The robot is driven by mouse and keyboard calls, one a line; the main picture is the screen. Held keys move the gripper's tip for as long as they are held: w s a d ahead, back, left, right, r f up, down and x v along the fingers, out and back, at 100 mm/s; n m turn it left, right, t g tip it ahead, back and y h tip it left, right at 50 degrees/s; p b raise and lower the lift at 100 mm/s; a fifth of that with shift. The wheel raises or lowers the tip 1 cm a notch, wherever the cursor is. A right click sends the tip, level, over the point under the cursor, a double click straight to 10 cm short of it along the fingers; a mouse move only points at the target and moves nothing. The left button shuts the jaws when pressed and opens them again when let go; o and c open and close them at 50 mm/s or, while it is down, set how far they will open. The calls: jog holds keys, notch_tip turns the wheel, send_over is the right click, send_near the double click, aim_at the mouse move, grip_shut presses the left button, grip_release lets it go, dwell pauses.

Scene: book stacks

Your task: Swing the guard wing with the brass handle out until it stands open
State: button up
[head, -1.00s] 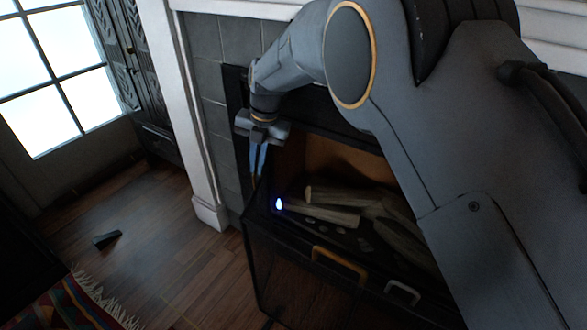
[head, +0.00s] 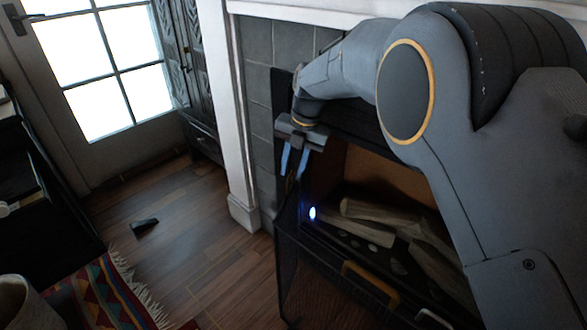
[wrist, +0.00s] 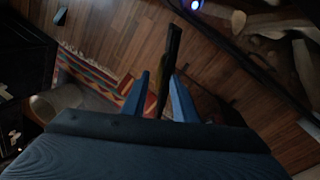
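The dark fireplace guard (head: 290,268) stands in front of the hearth in the head view. Its brass handle (head: 370,283) shows on the front near the top, and the wing there looks closed. My gripper (head: 294,163) is above the guard's left end, away from that handle, with its blue fingers apart. In the wrist view my gripper (wrist: 160,95) shows its fingers on both sides of a thin dark bar (wrist: 172,50). I cannot tell whether they touch it, or which part of the guard it is. My arm hides the guard's right part.
A silver handle (head: 434,318) sits right of the brass one. Logs (head: 385,217) and a small blue-white light (head: 312,213) are in the hearth. A fringed rug (head: 95,295) and a small dark wedge (head: 145,224) lie on the floor at left. Bare floor (head: 200,250) lies between.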

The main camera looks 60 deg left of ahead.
notch_tip(320, 180, up, 8)
jog(key=w+d, duration=0.1)
jog(key=shift+f, duration=0.15)
dwell(0.4)
jog(key=shift+d, duration=0.15)
dwell(0.4)
